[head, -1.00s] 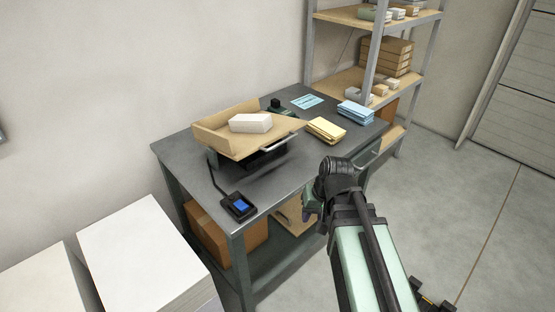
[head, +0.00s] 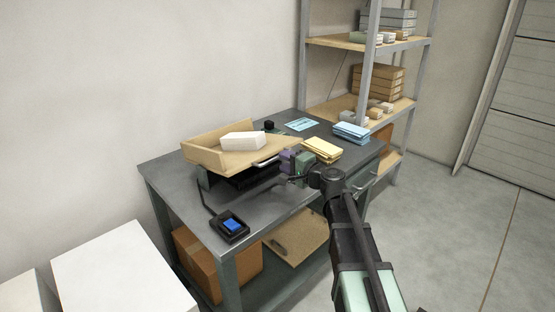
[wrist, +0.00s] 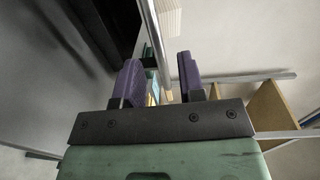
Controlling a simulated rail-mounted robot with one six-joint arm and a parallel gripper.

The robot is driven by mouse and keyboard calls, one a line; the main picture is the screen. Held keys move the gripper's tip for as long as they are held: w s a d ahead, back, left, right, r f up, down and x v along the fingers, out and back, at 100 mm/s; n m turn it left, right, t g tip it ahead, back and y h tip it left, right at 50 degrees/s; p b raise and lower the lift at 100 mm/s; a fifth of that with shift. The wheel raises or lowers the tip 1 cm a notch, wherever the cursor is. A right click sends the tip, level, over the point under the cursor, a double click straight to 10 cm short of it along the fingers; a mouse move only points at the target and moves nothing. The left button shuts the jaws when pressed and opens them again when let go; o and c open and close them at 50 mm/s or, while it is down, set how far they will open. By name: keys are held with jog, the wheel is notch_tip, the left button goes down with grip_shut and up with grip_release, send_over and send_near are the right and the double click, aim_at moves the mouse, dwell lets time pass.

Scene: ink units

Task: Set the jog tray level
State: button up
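The jog tray (head: 205,157) is a light wooden tray with raised walls at its back and left, on a dark base (head: 240,181) on the grey bench. It looks tilted against the benchtop. A white paper block (head: 242,141) lies in it. A metal handle bar (head: 265,160) runs along its front right edge. My gripper (head: 287,162) is at the right end of this handle. In the wrist view my gripper (wrist: 160,75) has its purple fingers apart, with a metal bar (wrist: 152,40) running through the gap. Whether the fingers touch the bar is unclear.
A control box with a blue button (head: 231,225) sits at the bench's front left. Yellow (head: 322,149) and blue (head: 351,132) paper stacks and a light blue sheet (head: 301,124) lie to the right. A shelf rack (head: 372,60) stands behind. A cardboard box (head: 205,262) is underneath.

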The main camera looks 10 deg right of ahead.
jog(key=x, duration=0.4)
grip_shut()
jog(key=shift+s+f, duration=0.1)
